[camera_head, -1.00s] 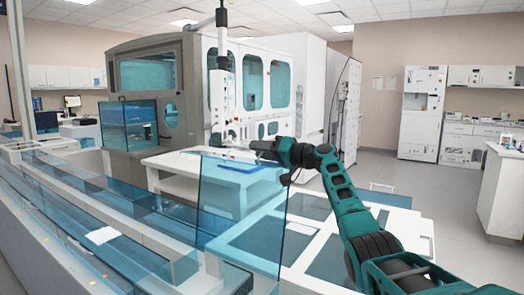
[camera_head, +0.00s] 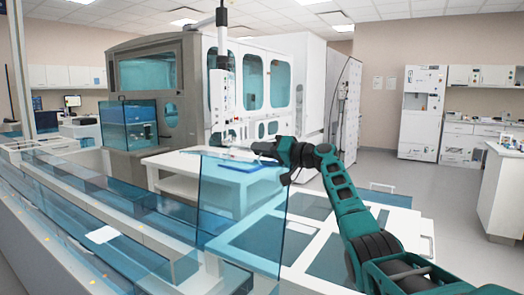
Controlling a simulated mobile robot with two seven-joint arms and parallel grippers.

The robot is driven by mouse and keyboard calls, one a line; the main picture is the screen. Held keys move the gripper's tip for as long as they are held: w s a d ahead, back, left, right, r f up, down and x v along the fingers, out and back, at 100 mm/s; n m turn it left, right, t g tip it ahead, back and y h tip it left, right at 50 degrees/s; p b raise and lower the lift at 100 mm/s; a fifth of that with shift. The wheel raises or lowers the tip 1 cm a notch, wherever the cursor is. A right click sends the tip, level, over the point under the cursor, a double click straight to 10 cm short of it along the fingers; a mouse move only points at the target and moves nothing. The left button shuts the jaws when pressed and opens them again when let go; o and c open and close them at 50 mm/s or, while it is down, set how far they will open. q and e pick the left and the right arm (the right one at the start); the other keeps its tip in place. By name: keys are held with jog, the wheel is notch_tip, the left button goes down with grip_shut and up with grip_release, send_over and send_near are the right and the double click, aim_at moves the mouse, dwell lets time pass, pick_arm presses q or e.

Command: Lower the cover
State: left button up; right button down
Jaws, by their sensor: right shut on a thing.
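The cover (camera_head: 240,210) is a see-through blue panel that stands raised at the near end of the tube track (camera_head: 125,240). My right gripper (camera_head: 258,148) is at the panel's upper right edge, at the end of my teal and black right arm. It is shut on the cover's edge, though the fingertips are small and hard to make out. The left gripper is not in view.
Blue see-through panels line the long track on the left. A white table (camera_head: 180,163) stands behind the cover. A large grey and white machine (camera_head: 145,75) fills the back. Open floor (camera_head: 400,180) lies to the right.

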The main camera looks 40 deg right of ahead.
aim_at(242, 160)
jog(key=s+a+n, duration=0.1)
jog(key=a, duration=0.2)
jog(key=s+a+n+b, duration=0.1)
jog(key=a, duration=0.2)
jog(key=a+n+b, duration=0.1)
jog(key=a, duration=0.2)
jog(key=shift+s+a+r, duration=0.2)
jog(key=shift+s+r, duration=0.15)
jog(key=shift+s, duration=0.05)
jog(key=s+a+f+n, duration=0.2)
jog(key=s+a+n, duration=0.1)
jog(key=a, duration=0.8)
jog(key=shift+n, duration=0.5)
jog(key=shift+s+f, duration=0.1)
jog(key=c, duration=1.2)
grip_release()
jog(key=shift+o, duration=0.2)
